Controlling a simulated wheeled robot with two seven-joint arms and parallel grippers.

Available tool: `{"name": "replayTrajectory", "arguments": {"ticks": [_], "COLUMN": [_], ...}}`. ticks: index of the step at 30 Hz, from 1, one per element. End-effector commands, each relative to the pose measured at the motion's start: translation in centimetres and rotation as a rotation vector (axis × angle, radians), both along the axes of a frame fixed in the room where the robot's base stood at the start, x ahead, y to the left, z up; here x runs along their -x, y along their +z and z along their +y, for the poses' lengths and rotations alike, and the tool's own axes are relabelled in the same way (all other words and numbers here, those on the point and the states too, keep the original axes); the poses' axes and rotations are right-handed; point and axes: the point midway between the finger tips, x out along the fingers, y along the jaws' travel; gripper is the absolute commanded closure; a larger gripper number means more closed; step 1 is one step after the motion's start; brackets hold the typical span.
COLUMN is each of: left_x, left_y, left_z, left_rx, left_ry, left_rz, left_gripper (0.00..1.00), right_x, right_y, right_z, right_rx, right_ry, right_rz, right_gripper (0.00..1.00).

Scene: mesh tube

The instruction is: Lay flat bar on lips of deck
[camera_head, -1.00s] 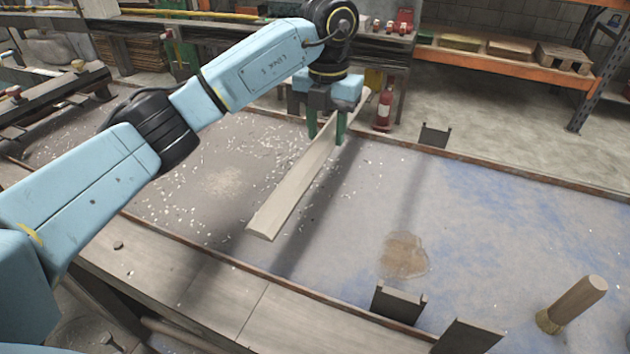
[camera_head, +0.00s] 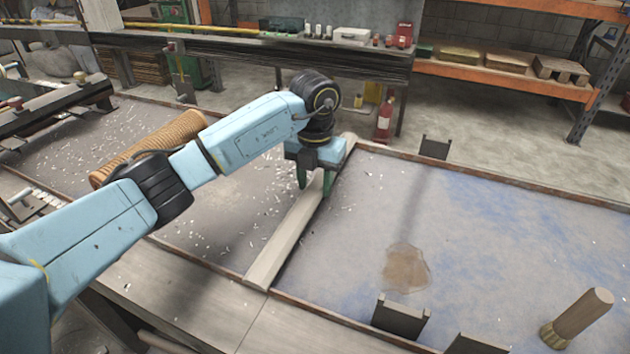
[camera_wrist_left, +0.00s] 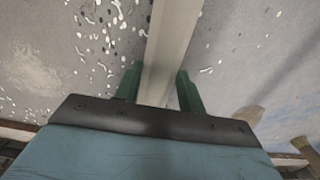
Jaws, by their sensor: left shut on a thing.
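The long pale flat bar (camera_head: 285,245) spans the deck (camera_head: 350,230) from front to back. Its near end overlaps the front lip (camera_head: 330,312) and its far end overlaps the back lip (camera_head: 480,175); it appears to touch both. My left gripper (camera_head: 315,187) is shut on the bar beyond its middle, with green fingers on either side. In the left wrist view the bar (camera_wrist_left: 168,45) runs between the fingers (camera_wrist_left: 160,88). The bar's part under the gripper is hidden in the head view. My right gripper is not in view.
A tan ribbed tube (camera_head: 155,145) lies behind my left arm. Dark brackets stand at the front lip (camera_head: 398,318) and back lip (camera_head: 435,147). White chips litter the left deck; a brown stain (camera_head: 405,268) marks the clearer right side.

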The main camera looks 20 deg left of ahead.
Motion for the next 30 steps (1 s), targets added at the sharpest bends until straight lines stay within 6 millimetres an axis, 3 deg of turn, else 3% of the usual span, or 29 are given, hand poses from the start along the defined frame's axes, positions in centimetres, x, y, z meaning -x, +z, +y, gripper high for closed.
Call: {"name": "replayTrajectory", "arguments": {"ticks": [11,12,16,25,30], "left_x": [-0.1,-0.1,0.0,-0.1,-0.1], "left_y": [-0.1,-0.3,-0.2,-0.1,1.9], "left_z": [0.0,0.0,0.0,0.0,0.0], "left_rx": [0.002,0.001,0.001,0.001,0.0], "left_ry": [-0.001,0.0,0.0,0.0,-0.001], "left_rz": [-0.006,-0.002,-0.002,-0.003,-0.007], "left_gripper": [1.0,0.55,0.39,0.39,0.39], "right_x": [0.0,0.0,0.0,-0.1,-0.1], "right_y": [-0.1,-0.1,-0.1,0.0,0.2], "right_z": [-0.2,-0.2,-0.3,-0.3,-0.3], "right_rx": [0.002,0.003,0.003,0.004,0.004], "right_ry": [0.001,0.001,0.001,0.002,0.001], "right_rz": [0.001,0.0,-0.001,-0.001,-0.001], "right_gripper": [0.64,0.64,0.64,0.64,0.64]}}
